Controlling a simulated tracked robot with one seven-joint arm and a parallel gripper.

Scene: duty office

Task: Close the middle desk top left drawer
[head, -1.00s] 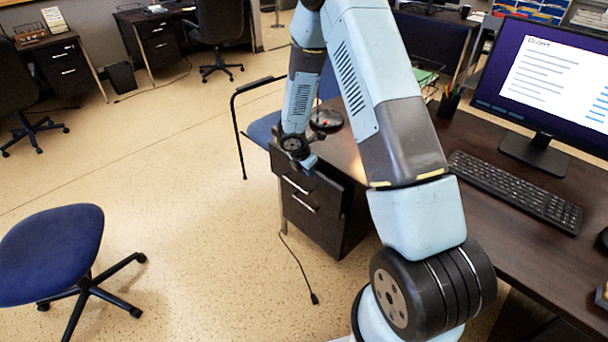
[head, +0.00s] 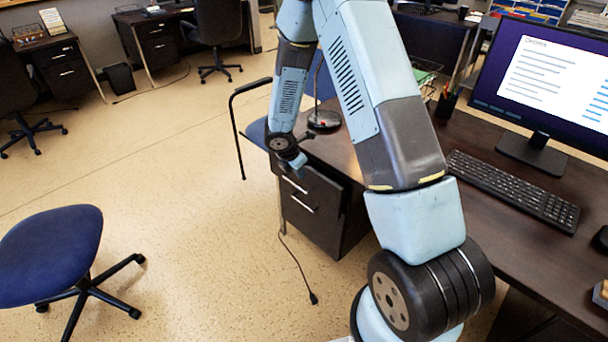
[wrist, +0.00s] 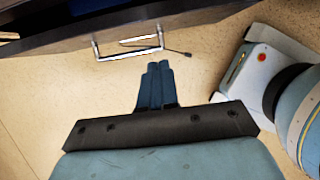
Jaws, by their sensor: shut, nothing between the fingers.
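The middle desk (head: 405,205) has a dark drawer unit at its left end. The top left drawer (head: 318,187) has a silver bar handle, and a lower drawer (head: 308,222) with a like handle sits beneath it. I cannot tell how far the top drawer stands out. My gripper (head: 299,166) is in front of the top drawer's upper edge, with my wrist covering part of it. In the wrist view my fingers (wrist: 157,68) are together and empty, pointing at the drawer front, just short of the handle (wrist: 128,54). No contact shows.
A monitor (head: 545,80), a keyboard (head: 512,190) and a black desk lamp base (head: 323,121) are on the desk. A blue chair (head: 50,255) stands at left. A loose cable (head: 300,270) lies on the floor. The floor before the drawers is otherwise clear.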

